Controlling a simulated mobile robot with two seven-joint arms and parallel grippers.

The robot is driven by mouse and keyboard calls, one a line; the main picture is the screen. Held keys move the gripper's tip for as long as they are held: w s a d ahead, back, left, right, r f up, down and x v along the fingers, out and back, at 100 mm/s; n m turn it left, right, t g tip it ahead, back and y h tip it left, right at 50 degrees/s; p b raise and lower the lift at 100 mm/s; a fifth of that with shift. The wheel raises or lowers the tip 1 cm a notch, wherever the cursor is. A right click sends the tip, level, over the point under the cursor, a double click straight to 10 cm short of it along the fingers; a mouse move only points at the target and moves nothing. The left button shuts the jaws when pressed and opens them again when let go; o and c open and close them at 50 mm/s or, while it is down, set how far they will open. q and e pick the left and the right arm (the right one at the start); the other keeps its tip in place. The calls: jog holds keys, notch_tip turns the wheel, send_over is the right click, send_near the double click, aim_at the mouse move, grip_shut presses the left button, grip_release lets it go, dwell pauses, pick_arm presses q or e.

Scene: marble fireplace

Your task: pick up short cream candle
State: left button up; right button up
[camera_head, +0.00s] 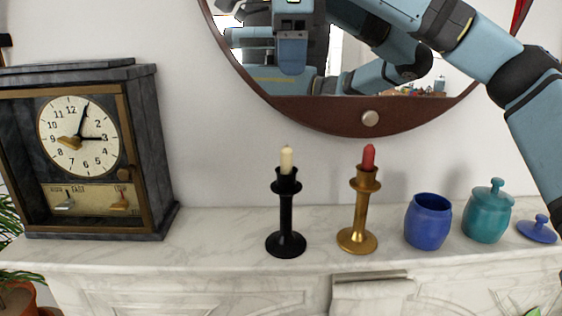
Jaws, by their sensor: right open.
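The short cream candle (287,161) stands upright in the cup of a black candle holder (286,215) on the marble mantel. Nothing touches the candle. My right arm comes in from the right and crosses the upper right, in front of the mirror, to the top edge. Its gripper end lies up at the top edge, well above the candle and apart from it, and the fingers are hard to make out. My left gripper is not directly in view.
A brass holder (358,215) with a red candle (369,157) stands just right. Further right are a blue jar (428,223), a teal lidded jar (487,213) and a blue lid (537,230). A clock (80,150) stands left. The mantel (220,235) between clock and black holder is clear. A round mirror (370,118) hangs behind.

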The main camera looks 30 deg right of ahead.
send_over(287, 146)
jog(key=f, duration=0.7)
jog(key=shift+s+d+f+b, duration=0.1)
jog(key=shift+s+f+b, duration=0.15)
jog(key=shift+s+b, duration=0.05)
jog(key=shift+s+f, duration=0.1)
jog(key=shift+f, duration=0.25)
jog(key=shift+w+f+p, duration=0.2)
jog(key=shift+f, duration=1.05)
jog(key=shift+w+f+p, duration=0.15)
jog(key=shift+f, duration=1.1)
grip_shut()
